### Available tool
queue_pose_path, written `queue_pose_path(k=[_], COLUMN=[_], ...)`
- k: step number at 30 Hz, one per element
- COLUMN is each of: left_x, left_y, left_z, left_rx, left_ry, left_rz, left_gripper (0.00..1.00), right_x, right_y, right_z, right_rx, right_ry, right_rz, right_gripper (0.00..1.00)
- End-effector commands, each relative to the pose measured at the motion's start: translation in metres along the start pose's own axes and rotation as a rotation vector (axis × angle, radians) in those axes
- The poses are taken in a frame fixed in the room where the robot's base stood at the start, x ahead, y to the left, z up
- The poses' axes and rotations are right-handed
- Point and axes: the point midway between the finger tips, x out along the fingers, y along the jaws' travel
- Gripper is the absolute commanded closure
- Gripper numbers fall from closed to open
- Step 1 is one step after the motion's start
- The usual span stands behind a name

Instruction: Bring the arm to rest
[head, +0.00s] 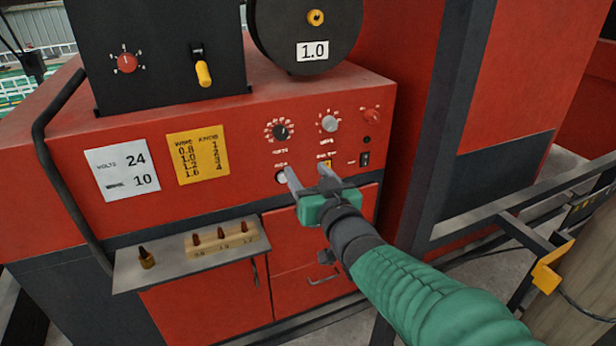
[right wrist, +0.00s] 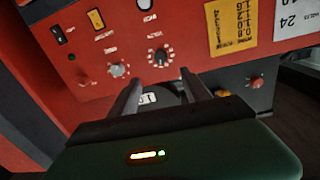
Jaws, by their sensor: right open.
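My right gripper (head: 308,178) is open and empty in the head view, in front of the red machine's control panel. Its two grey fingers are apart and point at the area below the knobs. In the right wrist view the open fingers (right wrist: 160,92) frame the panel, with nothing between them. I cannot tell whether the fingertips touch the panel. My green right arm (head: 420,295) reaches in from the lower right. My left gripper is not in view.
The red machine (head: 80,215) carries a black box (head: 160,50), a spool marked 1.0 (head: 305,30) and a shelf (head: 130,272) with a wooden block of tips (head: 222,240). A dark handle (head: 62,180) stands out left. Rails (head: 520,215) and a post (head: 590,270) stand right.

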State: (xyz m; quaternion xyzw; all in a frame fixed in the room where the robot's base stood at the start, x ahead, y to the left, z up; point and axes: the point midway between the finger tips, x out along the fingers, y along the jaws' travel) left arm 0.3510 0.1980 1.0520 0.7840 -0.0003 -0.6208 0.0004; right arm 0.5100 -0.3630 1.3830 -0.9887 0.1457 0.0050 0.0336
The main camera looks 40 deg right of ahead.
Motion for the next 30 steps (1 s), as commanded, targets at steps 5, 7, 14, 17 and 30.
queue_pose_path(k=[5, 7, 14, 17, 30], left_x=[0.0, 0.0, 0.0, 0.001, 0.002], left_y=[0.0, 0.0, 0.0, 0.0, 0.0], left_z=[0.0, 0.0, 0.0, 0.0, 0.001], left_rx=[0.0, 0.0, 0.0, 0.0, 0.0], left_ry=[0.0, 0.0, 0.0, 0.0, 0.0], left_rz=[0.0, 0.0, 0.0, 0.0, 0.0], left_gripper=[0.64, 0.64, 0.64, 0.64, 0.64], right_x=[0.0, 0.0, 0.002, -0.004, -0.183], right_y=[0.0, 0.0, -0.008, -0.025, -0.092], right_z=[0.0, 0.0, 0.031, 0.097, 0.338], right_rx=[0.0, 0.0, 0.002, -0.011, -0.242], right_ry=[0.0, 0.0, -0.091, -0.294, -1.279], right_rz=[0.0, 0.0, -0.004, -0.016, -0.194], right_gripper=[0.44, 0.44, 0.44, 0.44, 0.44])
